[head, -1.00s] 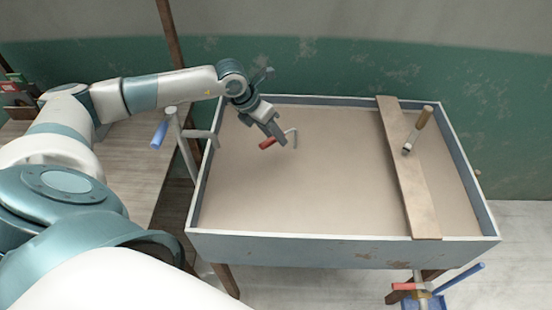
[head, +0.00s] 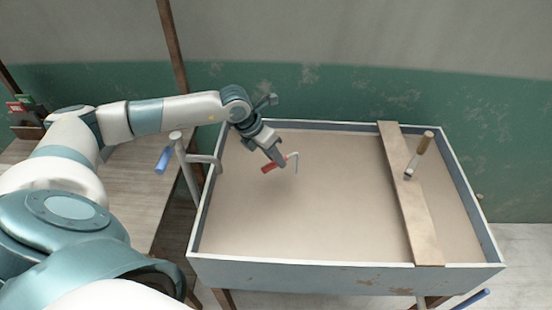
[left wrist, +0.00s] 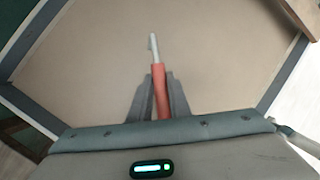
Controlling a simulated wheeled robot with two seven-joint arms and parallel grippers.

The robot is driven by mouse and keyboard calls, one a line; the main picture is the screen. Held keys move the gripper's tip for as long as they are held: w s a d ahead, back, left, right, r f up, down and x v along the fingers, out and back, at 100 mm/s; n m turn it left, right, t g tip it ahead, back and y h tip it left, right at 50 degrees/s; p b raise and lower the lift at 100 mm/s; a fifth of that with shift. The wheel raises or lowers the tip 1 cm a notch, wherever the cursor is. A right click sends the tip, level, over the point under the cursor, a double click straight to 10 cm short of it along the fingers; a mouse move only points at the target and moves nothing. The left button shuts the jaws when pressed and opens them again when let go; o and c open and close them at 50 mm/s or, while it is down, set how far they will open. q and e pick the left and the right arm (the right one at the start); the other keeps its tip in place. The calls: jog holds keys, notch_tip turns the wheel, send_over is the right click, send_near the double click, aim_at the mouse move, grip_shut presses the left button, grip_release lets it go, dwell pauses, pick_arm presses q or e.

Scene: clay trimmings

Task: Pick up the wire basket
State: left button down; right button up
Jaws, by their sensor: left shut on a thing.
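No wire basket shows in either view. My left gripper (head: 279,162) is shut on the red handle of a small tool (head: 268,169) with a bent grey metal rod. This is over the left part of a large shallow tray-topped table (head: 340,275). In the left wrist view the red handle (left wrist: 161,92) stands between the two fingers (left wrist: 159,95), its grey rod pointing away. I cannot tell whether the tool touches the tray floor. My right gripper is not in view.
A wooden table (head: 135,205) is at left. The tray's middle is clear.

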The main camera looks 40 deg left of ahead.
pick_arm(q)
jog(key=shift+r, duration=0.7)
notch_tip(320, 180, up, 3)
jog(key=shift+f+p, duration=0.1)
jog(key=shift+p, duration=0.45)
jog(key=w+d+r+p, duration=0.2)
jog(key=d+r, duration=0.5)
jog(key=d, duration=0.4)
jog(key=shift+w+d+p, duration=0.2)
jog(key=shift+w+p, duration=0.1)
jog(key=shift+w, duration=0.15)
jog(key=shift+r, duration=0.1)
